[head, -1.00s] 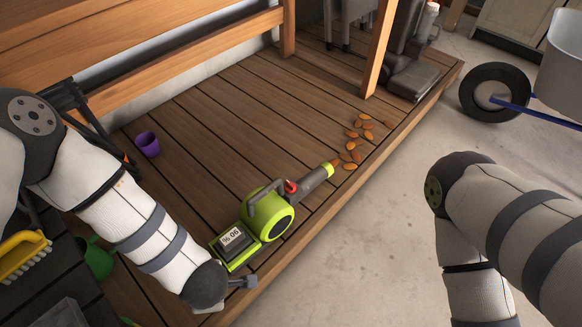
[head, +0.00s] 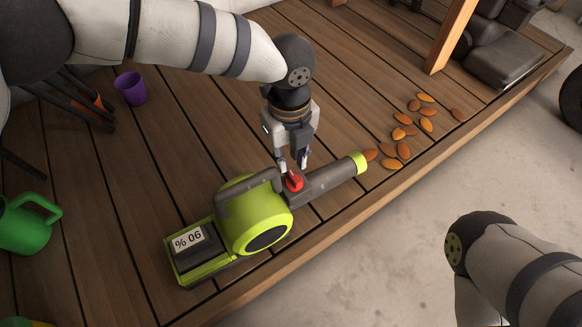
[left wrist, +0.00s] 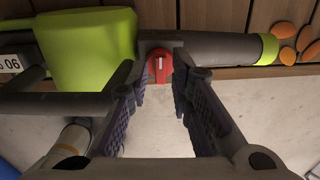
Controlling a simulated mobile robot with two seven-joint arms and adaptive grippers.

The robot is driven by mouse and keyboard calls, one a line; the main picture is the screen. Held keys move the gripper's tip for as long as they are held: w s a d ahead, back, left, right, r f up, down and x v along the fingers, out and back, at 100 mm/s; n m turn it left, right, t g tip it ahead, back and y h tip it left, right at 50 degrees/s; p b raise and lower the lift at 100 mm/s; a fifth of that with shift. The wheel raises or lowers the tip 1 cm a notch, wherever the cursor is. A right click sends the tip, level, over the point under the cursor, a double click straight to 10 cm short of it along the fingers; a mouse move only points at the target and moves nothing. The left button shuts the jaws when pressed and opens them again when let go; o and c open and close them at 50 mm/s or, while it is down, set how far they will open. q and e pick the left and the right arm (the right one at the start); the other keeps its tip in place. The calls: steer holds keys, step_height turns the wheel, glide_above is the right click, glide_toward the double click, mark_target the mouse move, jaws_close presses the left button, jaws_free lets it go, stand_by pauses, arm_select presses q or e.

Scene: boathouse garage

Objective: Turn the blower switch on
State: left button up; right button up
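The lime-green and grey blower (head: 255,215) lies on the wooden deck, its nozzle pointing to the upper right. Its red switch (head: 294,181) is a knob at the base of the nozzle tube; it also shows in the left wrist view (left wrist: 160,66) with a pale mark on it. My left gripper (head: 293,164) is just above and behind the knob, pointing down. In the left wrist view its two fingers (left wrist: 159,88) are apart, with the knob in line with the gap near the tips. Contact cannot be told. My right gripper is out of view.
Several orange-brown leaves (head: 403,133) lie beyond the nozzle. A purple cup (head: 131,88) and a green watering can (head: 28,222) are at the left. The deck edge runs along the blower's near side, with clear concrete floor beyond.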

mark_target(290, 171)
arm_select(q)
step_height(290, 171, down, 4)
steer(key=shift+r+b, duration=0.1)
steer(key=shift+b, duration=0.5)
jaws_close()
